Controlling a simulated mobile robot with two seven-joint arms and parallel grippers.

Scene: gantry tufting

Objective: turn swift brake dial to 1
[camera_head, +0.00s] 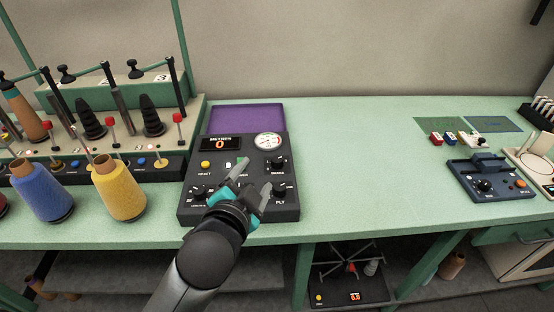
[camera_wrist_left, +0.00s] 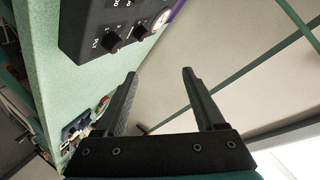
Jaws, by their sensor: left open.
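A dark control box (camera_head: 240,207) stands on the green bench with a red "0" readout under "METRES" and a round gauge. It carries an upper right dial (camera_head: 278,163), a lower right dial (camera_head: 279,189) labelled PLY and a lower left dial (camera_head: 200,193). I cannot read a swift brake label on any dial. My left gripper (camera_head: 253,177) is open and empty above the box, its fingers hiding part of the panel. In the left wrist view, the PLY dial (camera_wrist_left: 112,42) and another dial (camera_wrist_left: 139,32) lie beyond the open fingers (camera_wrist_left: 158,73). My right gripper is out of view.
Blue (camera_head: 42,192) and yellow (camera_head: 119,190) yarn cones stand left of the box, before a rack. A purple mat (camera_head: 246,117) lies behind. A navy device (camera_head: 490,178) stands right; the bench between is clear. A small rig (camera_head: 350,283) with arms sits below the bench.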

